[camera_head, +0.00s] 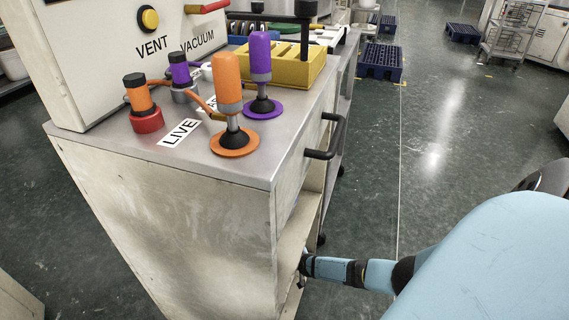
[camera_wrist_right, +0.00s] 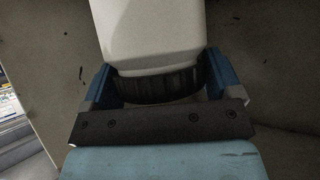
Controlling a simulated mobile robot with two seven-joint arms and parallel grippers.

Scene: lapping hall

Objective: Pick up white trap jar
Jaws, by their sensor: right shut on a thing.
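The white trap jar (camera_wrist_right: 152,35) fills the upper middle of the right wrist view, a white body with a dark ribbed band at its near end. My right gripper (camera_wrist_right: 160,82) is shut on the jar, with one blue finger on each side of the dark band. In the head view my right arm reaches in low from the right to the side of the metal cart (camera_head: 190,220). The jar and the right fingertips are hidden there behind the cart's edge. My left gripper is not in view.
On the cart top stand an orange-handled tool (camera_head: 228,85), a purple-handled tool (camera_head: 260,58) and a yellow tray (camera_head: 290,75). A black handle (camera_head: 338,132) juts from the cart's right side above the arm. The floor (camera_head: 440,150) to the right is mostly clear.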

